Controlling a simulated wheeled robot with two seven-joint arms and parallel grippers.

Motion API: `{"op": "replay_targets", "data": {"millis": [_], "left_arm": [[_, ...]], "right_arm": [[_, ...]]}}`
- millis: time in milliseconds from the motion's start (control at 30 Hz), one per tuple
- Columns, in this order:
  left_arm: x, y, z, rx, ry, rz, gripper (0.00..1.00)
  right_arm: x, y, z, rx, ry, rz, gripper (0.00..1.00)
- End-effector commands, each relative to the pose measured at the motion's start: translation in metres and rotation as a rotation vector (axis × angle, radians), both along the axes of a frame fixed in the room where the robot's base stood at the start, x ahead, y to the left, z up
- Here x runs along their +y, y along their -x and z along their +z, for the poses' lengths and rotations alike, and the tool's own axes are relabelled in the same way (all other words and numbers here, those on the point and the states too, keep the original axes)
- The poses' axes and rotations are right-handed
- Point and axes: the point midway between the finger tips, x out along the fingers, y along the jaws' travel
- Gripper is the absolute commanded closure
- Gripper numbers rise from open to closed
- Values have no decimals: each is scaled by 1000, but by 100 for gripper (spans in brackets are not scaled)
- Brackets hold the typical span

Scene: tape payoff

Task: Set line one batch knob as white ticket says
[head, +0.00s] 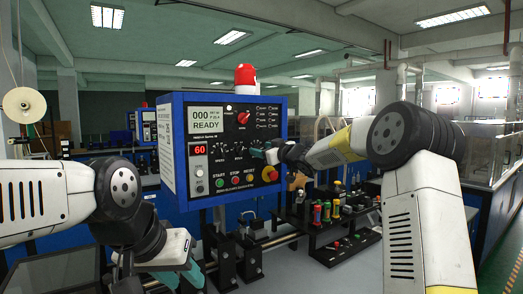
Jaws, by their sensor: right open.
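I cannot read which is the line one batch knob. A small screen (205,121) reads 000 READY. I cannot make out a white ticket. My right gripper (262,155) is open, its teal fingertips close to the panel's right part, right of the dials; contact cannot be told. My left gripper (181,277) is low at the front, below the box, its teal fingers apart and empty.
A red display (200,150) shows 60. Buttons and a yellow-ringed red stop button (270,174) line the panel's bottom. A red beacon (246,76) tops the box. A black rack with coloured spools (326,212) stands right, and shafts and clamps stand below the box.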

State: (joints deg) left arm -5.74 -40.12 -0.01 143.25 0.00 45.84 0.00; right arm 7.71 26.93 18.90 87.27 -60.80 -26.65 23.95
Motion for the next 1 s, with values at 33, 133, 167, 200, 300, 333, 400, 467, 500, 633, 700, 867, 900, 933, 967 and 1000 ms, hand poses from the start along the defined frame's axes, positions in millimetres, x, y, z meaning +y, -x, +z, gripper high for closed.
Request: {"op": "replay_targets", "data": {"millis": [33,133,167,200,300,333,400,467,500,633,700,867,900,933,967,1000], "left_arm": [[0,0,0,0,0,0,64],[0,0,0,0,0,0,64],[0,0,0,0,0,0,64],[0,0,0,0,0,0,64],[0,0,0,0,0,0,64],[0,0,0,0,0,0,64],[0,0,0,0,0,0,64],[0,0,0,0,0,0,64],[0,0,0,0,0,0,64],[0,0,0,0,0,0,64],[0,0,0,0,0,0,64],[0,0,0,0,0,0,64],[0,0,0,0,0,0,64],[0,0,0,0,0,0,64],[0,0,0,0,0,0,64],[0,0,0,0,0,0,64]], "right_arm": [[3,-4,0,0,0,0,46],[5,-8,0,-1,1,0,46],[6,-8,0,-1,1,0,46],[6,-9,0,-1,1,0,46],[6,-9,0,1,0,-1,46],[6,-9,0,1,0,-1,46],[6,-9,0,1,0,-1,48],[6,-9,0,1,0,-1,60],[6,-9,0,1,0,-1,68],[6,-9,0,1,0,-1,94],[6,-9,0,1,0,-1,100],[6,-9,0,-3,5,-1,100],[6,-9,0,-6,10,-1,100],[6,-9,0,-8,14,-1,100],[6,-9,-1,-12,21,-1,100],[6,-9,-1,-19,31,-2,100]]}}
